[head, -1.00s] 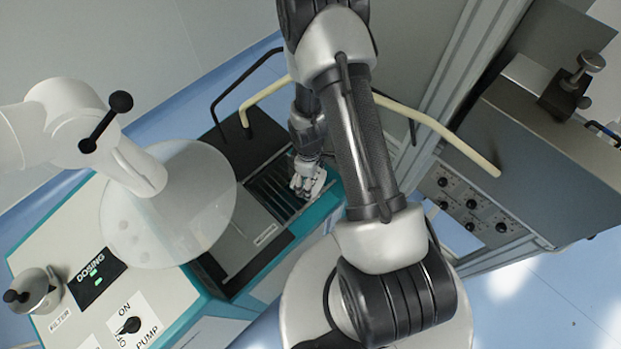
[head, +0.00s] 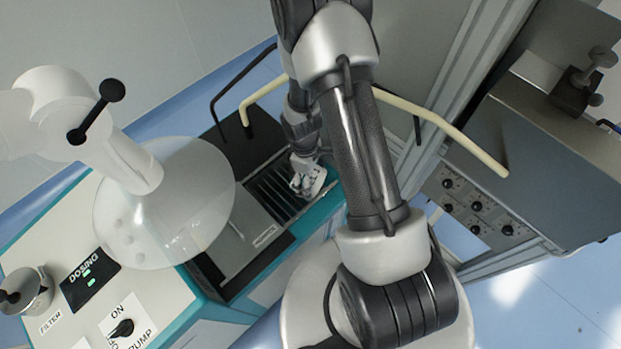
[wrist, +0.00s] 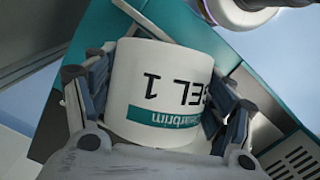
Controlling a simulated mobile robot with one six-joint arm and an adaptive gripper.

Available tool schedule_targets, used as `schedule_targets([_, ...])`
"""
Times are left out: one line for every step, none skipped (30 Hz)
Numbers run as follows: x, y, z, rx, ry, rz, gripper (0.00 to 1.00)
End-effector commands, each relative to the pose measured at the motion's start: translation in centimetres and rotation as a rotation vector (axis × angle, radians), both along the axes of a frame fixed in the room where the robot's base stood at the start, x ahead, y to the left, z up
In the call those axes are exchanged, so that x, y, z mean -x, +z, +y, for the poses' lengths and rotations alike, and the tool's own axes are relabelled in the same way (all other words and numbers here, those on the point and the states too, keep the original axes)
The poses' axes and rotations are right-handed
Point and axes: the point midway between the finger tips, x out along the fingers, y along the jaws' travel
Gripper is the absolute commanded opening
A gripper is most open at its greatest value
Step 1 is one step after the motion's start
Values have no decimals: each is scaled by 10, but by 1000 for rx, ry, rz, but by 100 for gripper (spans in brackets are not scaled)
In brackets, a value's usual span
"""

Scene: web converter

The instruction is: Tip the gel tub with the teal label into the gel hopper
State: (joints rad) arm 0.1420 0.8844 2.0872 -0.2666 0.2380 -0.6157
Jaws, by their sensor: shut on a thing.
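In the wrist view my gripper (wrist: 160,110) is shut on a white gel tub (wrist: 150,85), with a finger on each side. Its label reads "GEL 1" upside down in that view, above a teal band. The tub's opening and contents are hidden. In the head view the tub (head: 310,180) is small at the end of my gripper (head: 303,160), at the right end of a dark slatted opening (head: 272,192) in the teal-edged machine. This opening looks like the gel hopper. I cannot tell the tub's exact tilt or height above it.
A cloudy translucent cone (head: 165,205) stands left of the slatted opening. Cream rails (head: 460,145) and a black bar (head: 235,85) run close by my arm. A grey machine (head: 550,130) stands right. A purple-rimmed round item (wrist: 250,12) shows in the wrist view.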

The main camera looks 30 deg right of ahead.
Motion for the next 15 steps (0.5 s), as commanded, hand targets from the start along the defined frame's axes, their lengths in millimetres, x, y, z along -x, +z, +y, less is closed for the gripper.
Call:
schedule_targets([-1, -1, 0, 3, 1, 0, 39])
schedule_targets([-1, -1, 0, 4, 1, 2, 39])
schedule_targets([-1, -1, 0, 6, 1, 4, 39])
schedule_targets([-1, 0, 0, 8, 1, 6, 39])
schedule_targets([-1, 0, 0, 10, 1, 7, 39])
schedule_targets([-1, 0, 0, 12, 0, 9, 39])
schedule_targets([-1, 0, 0, 14, 0, 10, 39])
schedule_targets([-1, 0, 0, 15, 0, 11, 39])
schedule_targets([-1, 1, 0, 18, 1, 12, 39])
schedule_targets([-1, 1, 0, 20, 1, 14, 39])
schedule_targets([-1, 1, 0, 22, 1, 17, 39])
schedule_targets([-1, 1, 0, 24, 1, 19, 39])
schedule_targets([-1, 1, 0, 26, 0, 20, 39])
schedule_targets([-1, 1, 0, 27, 0, 21, 39])
schedule_targets([-2, 1, 0, 30, 0, 23, 39])
